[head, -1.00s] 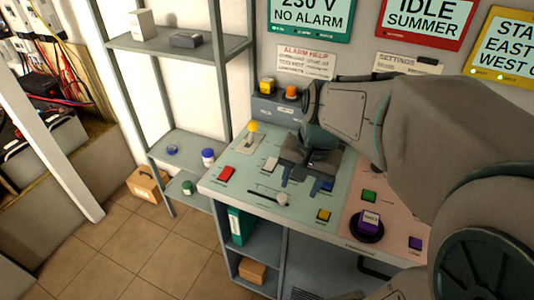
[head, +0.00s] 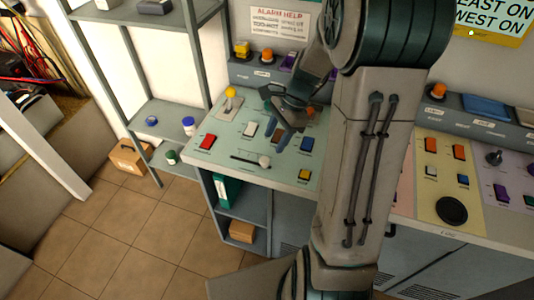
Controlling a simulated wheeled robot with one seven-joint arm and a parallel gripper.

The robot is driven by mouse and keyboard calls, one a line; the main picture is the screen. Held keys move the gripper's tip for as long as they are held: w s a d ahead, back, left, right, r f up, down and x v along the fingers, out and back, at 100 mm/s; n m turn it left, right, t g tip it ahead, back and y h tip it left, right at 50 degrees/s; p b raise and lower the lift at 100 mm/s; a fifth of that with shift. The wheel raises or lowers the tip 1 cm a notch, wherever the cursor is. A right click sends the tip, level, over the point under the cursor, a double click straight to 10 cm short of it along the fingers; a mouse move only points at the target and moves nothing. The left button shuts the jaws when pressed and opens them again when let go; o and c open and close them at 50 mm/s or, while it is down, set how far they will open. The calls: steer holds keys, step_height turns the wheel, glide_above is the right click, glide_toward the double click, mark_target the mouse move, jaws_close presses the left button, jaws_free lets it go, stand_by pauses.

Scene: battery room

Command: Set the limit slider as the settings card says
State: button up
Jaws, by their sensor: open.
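The slider (head: 264,161) has a round pale knob at the right end of a dark slot on the pale green panel (head: 222,148), near its front edge. My gripper (head: 277,140) is open and empty above the panel, behind and a little right of the knob, apart from it. Its fingers point down. The settings card is not visible now; my arm covers part of the wall. Which label belongs to the slider is too small to read.
Around the slider are a red button (head: 207,142), a white button (head: 250,129), a blue button (head: 306,144), a yellow button (head: 304,175) and a yellow-knobbed lever (head: 230,93). A shelf rack (head: 170,115) stands left. Tiled floor (head: 140,240) is clear in front.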

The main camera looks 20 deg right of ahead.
mark_target(265, 159)
steer(key=x, duration=0.7)
steer(key=shift+f, duration=0.25)
jaws_close()
steer(key=shift+w+a, duration=0.1)
